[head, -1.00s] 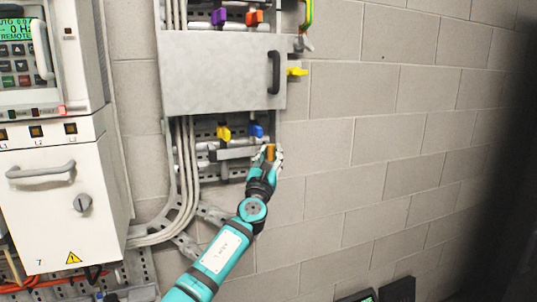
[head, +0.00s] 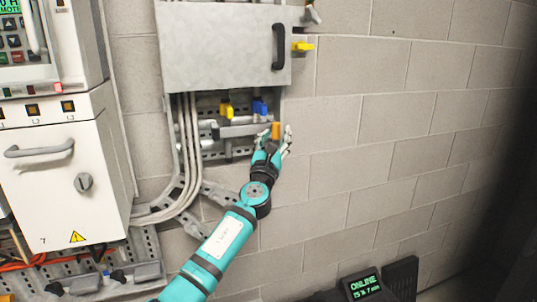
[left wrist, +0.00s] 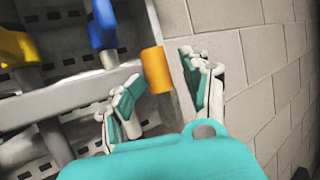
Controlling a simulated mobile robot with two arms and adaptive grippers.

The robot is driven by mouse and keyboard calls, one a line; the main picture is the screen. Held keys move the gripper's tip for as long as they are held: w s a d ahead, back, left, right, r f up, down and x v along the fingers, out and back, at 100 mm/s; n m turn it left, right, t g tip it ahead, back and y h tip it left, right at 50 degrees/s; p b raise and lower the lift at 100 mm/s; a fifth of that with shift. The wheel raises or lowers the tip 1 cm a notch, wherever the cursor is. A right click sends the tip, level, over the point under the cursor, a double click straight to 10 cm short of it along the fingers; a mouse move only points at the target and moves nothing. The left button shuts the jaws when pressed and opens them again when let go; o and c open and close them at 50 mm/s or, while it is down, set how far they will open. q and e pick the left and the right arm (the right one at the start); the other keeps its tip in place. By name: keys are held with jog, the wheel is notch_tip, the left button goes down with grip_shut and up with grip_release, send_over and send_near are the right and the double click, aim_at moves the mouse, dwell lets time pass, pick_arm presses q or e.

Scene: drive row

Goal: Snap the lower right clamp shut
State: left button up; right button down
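An orange handle (head: 276,130), apparently the lower right clamp's, stands upright at the right end of a grey horizontal bar (head: 240,131) below the grey cover. It also shows in the left wrist view (left wrist: 156,70). My left gripper (head: 275,146) is at the handle from below. In the left wrist view, the fingers of my left gripper (left wrist: 160,85) are spread to both sides of the handle with gaps, so it is open. I cannot tell whether the clamp is latched. My right gripper is not in view.
A yellow lever (head: 227,110) and a blue lever (head: 260,108) stand left of the orange handle. The grey cover (head: 220,45) with a black handle hangs above. A white cabinet (head: 60,180) stands at left. The block wall (head: 370,150) to the right is bare.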

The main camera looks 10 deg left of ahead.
pick_arm(q)
jog(key=v, duration=1)
jog(key=shift+s+r, duration=0.25)
jog(key=shift+s, duration=0.05)
jog(key=shift+a, duration=0.1)
